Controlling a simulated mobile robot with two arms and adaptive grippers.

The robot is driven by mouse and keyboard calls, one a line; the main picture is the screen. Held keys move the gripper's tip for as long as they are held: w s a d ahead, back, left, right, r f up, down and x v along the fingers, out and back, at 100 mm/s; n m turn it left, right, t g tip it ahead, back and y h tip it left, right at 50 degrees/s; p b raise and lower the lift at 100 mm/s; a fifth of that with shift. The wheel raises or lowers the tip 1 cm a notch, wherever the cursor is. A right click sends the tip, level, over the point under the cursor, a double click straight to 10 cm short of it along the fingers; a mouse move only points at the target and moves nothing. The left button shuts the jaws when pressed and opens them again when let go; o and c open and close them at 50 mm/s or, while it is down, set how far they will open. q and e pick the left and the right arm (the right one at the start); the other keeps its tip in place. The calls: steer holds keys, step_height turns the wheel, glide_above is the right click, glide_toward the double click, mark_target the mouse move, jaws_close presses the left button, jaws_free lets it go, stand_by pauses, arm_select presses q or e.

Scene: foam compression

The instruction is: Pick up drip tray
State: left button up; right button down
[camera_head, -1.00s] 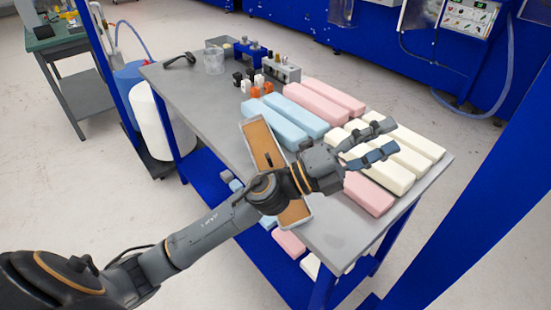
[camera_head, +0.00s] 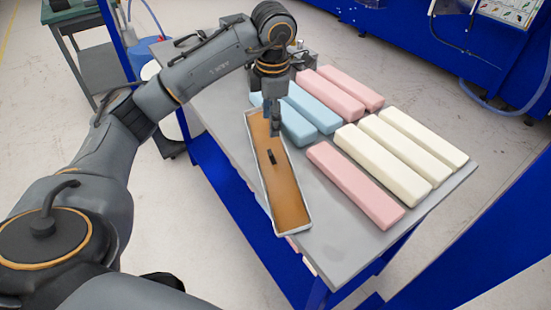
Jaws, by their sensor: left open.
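The drip tray (camera_head: 290,200) is a long, shallow, light-rimmed tray with an orange-brown inside and a small dark handle-like piece (camera_head: 271,157) in its middle. It lies along the left edge of the grey table top. My left gripper (camera_head: 274,130) points down over the far half of the tray, close to the dark piece. It is open and seen edge-on, so the gap between its fingers hardly shows. I cannot tell whether it touches the tray. My right gripper is not in view.
Blue foam blocks (camera_head: 314,108) lie right beside the gripper. Pink blocks (camera_head: 355,186) and cream blocks (camera_head: 410,146) fill the right of the table (camera_head: 340,253). The table's near corner is bare.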

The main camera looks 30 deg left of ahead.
mark_target(272, 154)
arm_select(q)
steer(key=f, duration=0.3)
steer(key=f+p, duration=0.1)
steer(key=f, duration=0.3)
steer(key=shift+w+a, duration=0.2)
steer(key=shift+f+p, duration=0.5)
steer(key=shift+f, duration=0.1)
step_height(272, 154, down, 4)
steer(key=shift+r+p, duration=0.2)
steer(key=shift+p, duration=0.55)
steer(key=shift+w+f, duration=0.1)
steer(key=shift+f, duration=0.3)
steer(key=shift+c, duration=0.2)
jaws_close()
